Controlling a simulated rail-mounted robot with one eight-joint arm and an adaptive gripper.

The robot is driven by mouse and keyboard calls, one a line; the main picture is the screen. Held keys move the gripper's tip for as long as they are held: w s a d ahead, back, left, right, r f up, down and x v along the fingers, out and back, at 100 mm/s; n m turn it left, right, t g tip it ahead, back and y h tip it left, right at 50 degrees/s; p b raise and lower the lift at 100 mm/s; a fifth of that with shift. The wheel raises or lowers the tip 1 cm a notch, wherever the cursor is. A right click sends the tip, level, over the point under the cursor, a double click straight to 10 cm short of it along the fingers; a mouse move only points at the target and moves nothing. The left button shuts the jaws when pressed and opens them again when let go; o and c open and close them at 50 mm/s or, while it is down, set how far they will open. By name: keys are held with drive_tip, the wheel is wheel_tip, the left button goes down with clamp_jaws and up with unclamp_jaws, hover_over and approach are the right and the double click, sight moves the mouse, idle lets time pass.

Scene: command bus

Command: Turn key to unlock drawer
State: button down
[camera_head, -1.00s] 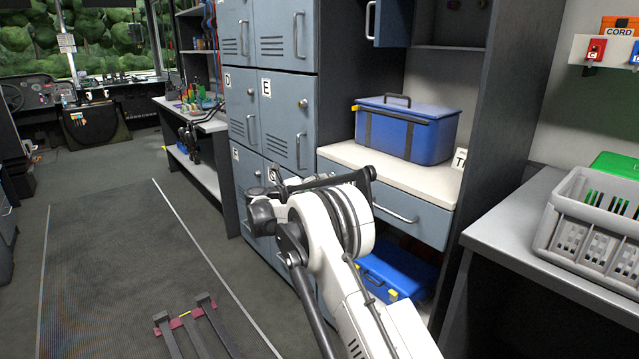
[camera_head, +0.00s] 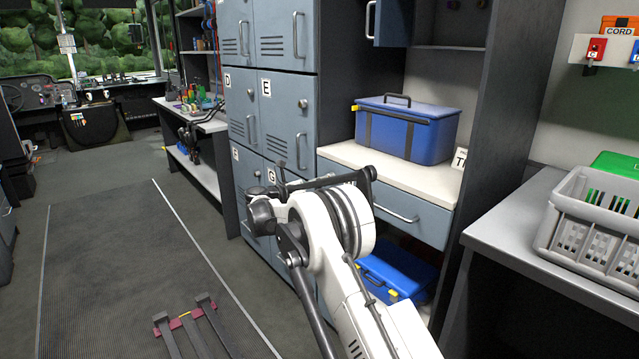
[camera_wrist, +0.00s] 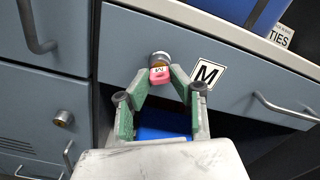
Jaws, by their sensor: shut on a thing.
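A key with a pink-red head (camera_wrist: 159,75) sits at the round lock (camera_wrist: 160,58) on the drawer front (camera_wrist: 130,45) in the wrist view. My gripper (camera_wrist: 166,76) has its two green-lined fingers converging on the key head, one at each side. The drawer front, beside an "M" label (camera_wrist: 207,74), lies flush and looks shut. In the head view the drawer (camera_head: 410,212) shows below the white counter, and my arm hides its left part with the lock and key. The exact turn of the key is hard to tell.
Blue-grey lockers (camera_head: 285,100) stand left of the drawer. A blue case (camera_head: 408,130) sits on the counter above, and another blue case (camera_head: 395,272) lies below. A grey worktop with a crate (camera_head: 590,225) is at the right.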

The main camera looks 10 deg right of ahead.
drive_tip(key=shift+m, duration=3)
drive_tip(key=c, duration=1.5)
unclamp_jaws()
drive_tip(key=shift+o, duration=0.2)
drive_tip(key=shift+v, duration=1.4)
